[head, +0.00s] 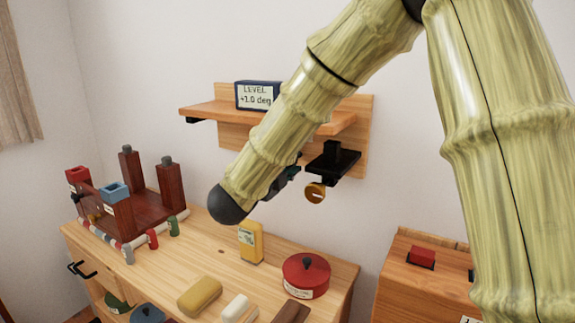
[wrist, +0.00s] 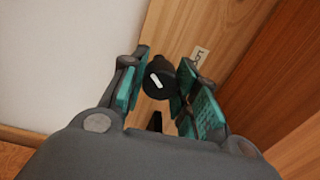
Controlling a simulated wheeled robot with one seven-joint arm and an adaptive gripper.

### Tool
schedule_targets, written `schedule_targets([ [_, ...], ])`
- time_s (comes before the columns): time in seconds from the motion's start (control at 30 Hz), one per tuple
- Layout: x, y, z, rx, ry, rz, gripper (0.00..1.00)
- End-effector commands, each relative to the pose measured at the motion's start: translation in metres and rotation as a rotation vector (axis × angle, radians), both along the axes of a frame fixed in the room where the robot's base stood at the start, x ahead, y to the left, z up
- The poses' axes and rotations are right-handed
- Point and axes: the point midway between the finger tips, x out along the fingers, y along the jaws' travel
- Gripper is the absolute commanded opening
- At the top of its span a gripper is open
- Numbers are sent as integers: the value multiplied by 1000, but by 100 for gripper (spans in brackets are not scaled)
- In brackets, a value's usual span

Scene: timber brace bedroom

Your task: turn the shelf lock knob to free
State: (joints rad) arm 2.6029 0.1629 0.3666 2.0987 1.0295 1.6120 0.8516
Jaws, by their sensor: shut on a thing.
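In the wrist view a round black knob (wrist: 157,88) with a white pointer mark sits against a wooden panel. The mark slants from upper left to lower right. My gripper (wrist: 160,74) has its teal pads on both sides of the knob and is shut on it. In the head view my gripper (head: 286,178) is mostly hidden behind my arm, below the wooden shelf (head: 205,110); the knob cannot be made out there. A small pale label (wrist: 200,55) with a dark character is on the panel beside the knob.
A level display (head: 258,96) reading +1.0 deg stands on the shelf. A black bracket (head: 335,163) and a brass-coloured disc (head: 315,192) are at its right. Below, the wooden cabinet top holds a yellow device (head: 250,242), a red round box (head: 306,276) and a dark red rack (head: 150,212).

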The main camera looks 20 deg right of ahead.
Motion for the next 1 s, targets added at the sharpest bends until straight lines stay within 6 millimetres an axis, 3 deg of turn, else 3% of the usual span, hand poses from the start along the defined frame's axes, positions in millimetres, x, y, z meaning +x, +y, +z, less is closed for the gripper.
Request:
schedule_targets([
  [0.17, 0, 0, -1, 0, 1, -1, 6],
  [0.2, 0, 0, -1, 0, 1, -1, 36],
  [0.3, 0, 0, -1, 0, 1, -1, 53],
  [0.67, -1, 2, 0, -1, 1, 0, 53],
  [1.0, -29, 38, -2, -1, 2, 2, 53],
])
